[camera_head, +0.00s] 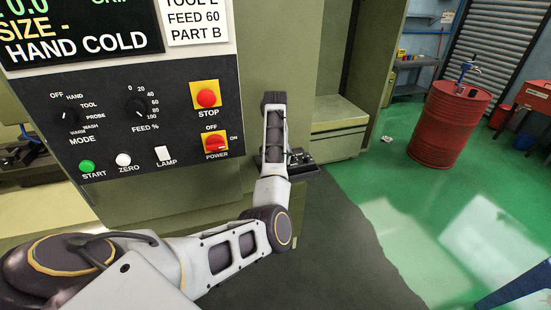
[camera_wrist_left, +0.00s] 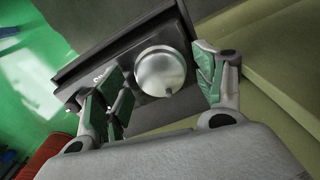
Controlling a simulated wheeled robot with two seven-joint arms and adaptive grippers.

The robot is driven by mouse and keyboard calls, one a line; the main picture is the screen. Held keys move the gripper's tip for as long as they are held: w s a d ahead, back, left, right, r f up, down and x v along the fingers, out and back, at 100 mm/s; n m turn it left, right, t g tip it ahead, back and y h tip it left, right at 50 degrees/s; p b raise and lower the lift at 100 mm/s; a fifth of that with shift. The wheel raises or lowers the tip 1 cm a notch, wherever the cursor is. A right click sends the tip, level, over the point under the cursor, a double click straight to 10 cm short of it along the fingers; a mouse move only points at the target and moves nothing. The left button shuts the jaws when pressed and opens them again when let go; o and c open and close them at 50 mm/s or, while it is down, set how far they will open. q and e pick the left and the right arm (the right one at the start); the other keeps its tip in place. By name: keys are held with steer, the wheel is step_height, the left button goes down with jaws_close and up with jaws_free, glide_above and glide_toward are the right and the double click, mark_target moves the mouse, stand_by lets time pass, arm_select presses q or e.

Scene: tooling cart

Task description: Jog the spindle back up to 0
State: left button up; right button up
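A round silver knob (camera_wrist_left: 160,72) with a small peg sits on a dark box (camera_wrist_left: 145,112) in the left wrist view. My left gripper (camera_wrist_left: 162,66) is open, its green-padded fingers either side of the knob with gaps visible. In the head view my left arm hides the gripper and knob. Part of the dark box (camera_head: 301,163) shows right of the control panel (camera_head: 183,140). The display (camera_head: 85,38) reads "HAND COLD" and a partly cut-off "0.0"; the full number is out of frame. The mode dial (camera_head: 69,117) pointer is too small to read. My right gripper is out of view.
The panel has a red stop button (camera_head: 206,98), a red power switch (camera_head: 215,143), a feed dial (camera_head: 139,107) and a green start button (camera_head: 87,167). A red barrel (camera_head: 451,125) stands farther right. The green floor (camera_head: 410,200) between is mostly clear.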

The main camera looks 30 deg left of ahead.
arm_select(q)
steer(key=shift+r, duration=0.1)
stand_by(0.3)
step_height(320, 180, up, 12)
stand_by(1.2)
steer(key=shift+f, duration=0.2)
stand_by(0.6)
